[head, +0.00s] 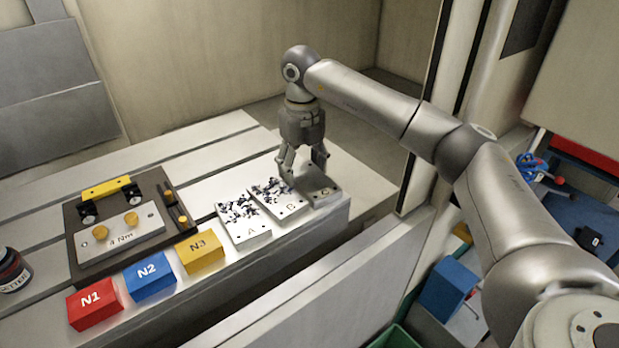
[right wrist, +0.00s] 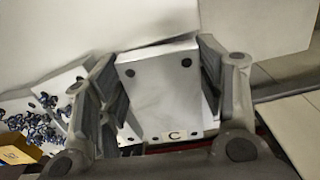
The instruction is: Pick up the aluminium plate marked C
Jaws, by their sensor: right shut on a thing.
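The aluminium plate marked C (right wrist: 165,88) is a clean light-grey block with dark holes in its face and a C label on its near edge. In the right wrist view it sits between the two fingers of my right gripper, which is shut on it. In the head view my right gripper (head: 305,170) comes down from above onto the rightmost plate (head: 322,192) of a row, and the fingers partly hide it. I cannot tell whether it is clear of the surface below. My left gripper is not in view.
Plate A (head: 246,226) and a middle plate (head: 270,188), both strewn with dark chips, stand close to the left of the held plate. Blocks N1 (head: 94,312), N2 (head: 151,283) and N3 (head: 201,258) and a dark fixture (head: 75,225) are farther left.

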